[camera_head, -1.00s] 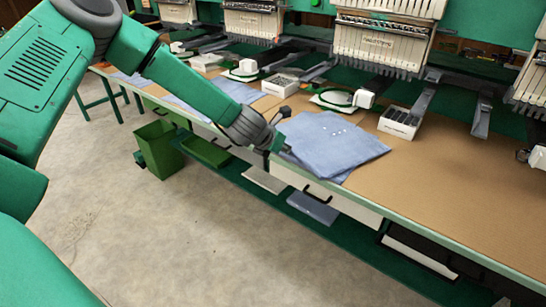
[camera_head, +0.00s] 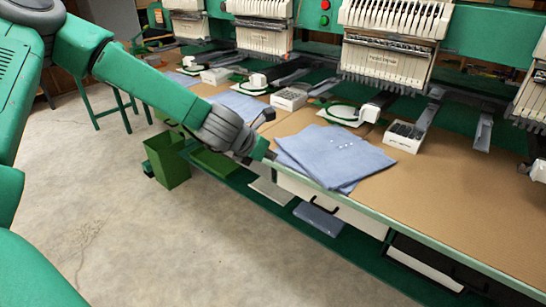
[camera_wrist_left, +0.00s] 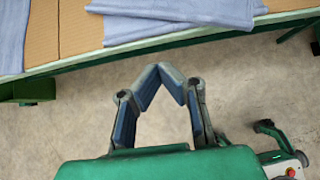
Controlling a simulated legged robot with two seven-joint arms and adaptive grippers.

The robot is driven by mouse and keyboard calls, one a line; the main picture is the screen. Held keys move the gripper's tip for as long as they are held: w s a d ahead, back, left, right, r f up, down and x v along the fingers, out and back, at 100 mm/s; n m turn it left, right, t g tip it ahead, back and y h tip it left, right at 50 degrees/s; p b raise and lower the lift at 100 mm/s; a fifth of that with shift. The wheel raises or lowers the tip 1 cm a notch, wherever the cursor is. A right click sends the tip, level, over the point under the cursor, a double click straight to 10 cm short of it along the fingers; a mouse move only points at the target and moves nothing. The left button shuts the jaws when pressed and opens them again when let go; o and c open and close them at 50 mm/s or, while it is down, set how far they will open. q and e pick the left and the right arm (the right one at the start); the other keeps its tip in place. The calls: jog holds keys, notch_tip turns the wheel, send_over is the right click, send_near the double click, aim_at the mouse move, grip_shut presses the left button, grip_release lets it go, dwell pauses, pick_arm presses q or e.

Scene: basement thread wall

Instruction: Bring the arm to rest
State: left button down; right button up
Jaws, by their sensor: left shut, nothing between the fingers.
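My left arm (camera_head: 140,82) comes in from the left in the head view. My left gripper (camera_head: 268,155) is at the front edge of the long table, just left of a folded blue cloth (camera_head: 335,160). In the left wrist view the gripper (camera_wrist_left: 172,72) is shut with its fingertips together and nothing between them. It hangs over the bare floor there, apart from the table edge (camera_wrist_left: 120,50). My right gripper is in neither view.
Embroidery machines (camera_head: 385,60) line the back of the table (camera_head: 450,205). White boxes (camera_head: 403,137) and more blue cloths (camera_head: 240,103) lie on it. A green bin (camera_head: 168,160) stands on the floor near the table's front. The concrete floor (camera_head: 130,235) is clear.

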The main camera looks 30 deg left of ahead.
pick_arm(q)
jog(key=shift+d+r, duration=0.15)
jog(key=shift+d, duration=0.05)
jog(key=shift+a, duration=0.15)
jog(key=s+d+f+m+g, duration=0.2)
jog(key=s+d+f+m, duration=0.2)
jog(key=s+f+m, duration=0.4)
jog(key=s+d+f+m+g, duration=0.2)
jog(key=s+d+f+m, duration=0.2)
jog(key=s+f+m, duration=0.4)
jog(key=s+f+m+g, duration=0.2)
jog(key=s+f+m, duration=0.1)
jog(key=s+m, duration=0.6)
jog(key=s+f+m+g, duration=0.2)
jog(key=s+f+m, duration=0.2)
jog(key=s+m, duration=0.5)
jog(key=shift+s+m+y, duration=0.25)
jog(key=shift+m+y, duration=0.15)
jog(key=shift+m, duration=0.3)
jog(key=shift+d, duration=0.15)
